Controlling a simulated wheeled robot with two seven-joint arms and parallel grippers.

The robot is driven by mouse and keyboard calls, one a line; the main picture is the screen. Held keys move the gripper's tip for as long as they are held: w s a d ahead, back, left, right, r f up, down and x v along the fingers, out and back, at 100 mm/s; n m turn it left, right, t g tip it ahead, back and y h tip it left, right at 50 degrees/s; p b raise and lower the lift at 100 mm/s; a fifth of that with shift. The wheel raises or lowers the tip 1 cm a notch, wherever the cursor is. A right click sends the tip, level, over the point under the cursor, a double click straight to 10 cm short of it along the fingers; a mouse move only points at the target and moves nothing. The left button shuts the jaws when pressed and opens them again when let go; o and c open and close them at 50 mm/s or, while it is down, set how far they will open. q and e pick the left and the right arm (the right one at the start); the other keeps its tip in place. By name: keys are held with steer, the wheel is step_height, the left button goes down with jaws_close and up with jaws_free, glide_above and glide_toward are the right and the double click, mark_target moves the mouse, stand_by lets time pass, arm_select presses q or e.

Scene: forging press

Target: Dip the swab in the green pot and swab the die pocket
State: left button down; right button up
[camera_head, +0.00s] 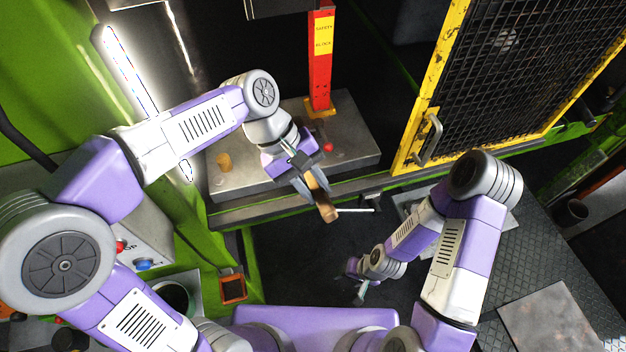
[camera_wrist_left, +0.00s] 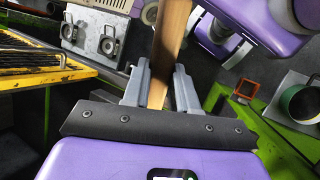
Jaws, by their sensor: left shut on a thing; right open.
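My left gripper (camera_head: 312,186) is shut on a wooden handle (camera_head: 326,209), taken to be the swab, and holds it in front of the press bed's near edge. In the left wrist view the handle (camera_wrist_left: 172,40) runs up between the two grey fingers (camera_wrist_left: 160,85); its far end is out of frame. The green pot (camera_head: 176,298) stands at lower left, partly behind my left arm; it also shows in the left wrist view (camera_wrist_left: 301,104), on the right. I cannot make out the die pocket on the grey press bed (camera_head: 255,178). My right gripper (camera_head: 361,286) is open and empty, low near my base.
A red safety block (camera_head: 320,65) stands upright on the bed's back edge. An orange-brown cylinder (camera_head: 224,162) stands at the bed's left. A yellow mesh guard (camera_head: 490,75) is on the right. A small orange-rimmed box (camera_head: 233,288) sits near the pot. A thin white rod (camera_head: 358,210) shows beside the handle.

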arm_select(q)
steer(key=shift+w, duration=0.1)
steer(key=shift+w+a+r+p, duration=0.1)
steer(key=shift+w+a+p, duration=0.1)
steer(key=shift+w+p, duration=0.3)
steer(key=shift+s+d, duration=0.1)
steer(key=shift+s, duration=0.05)
stand_by(0.3)
steer(key=shift+s+d, duration=0.1)
steer(key=shift+s, duration=0.4)
steer(key=shift+w, duration=0.25)
steer(key=shift+w+a, duration=0.25)
steer(key=shift+w, duration=0.2)
steer(key=shift+r, duration=0.1)
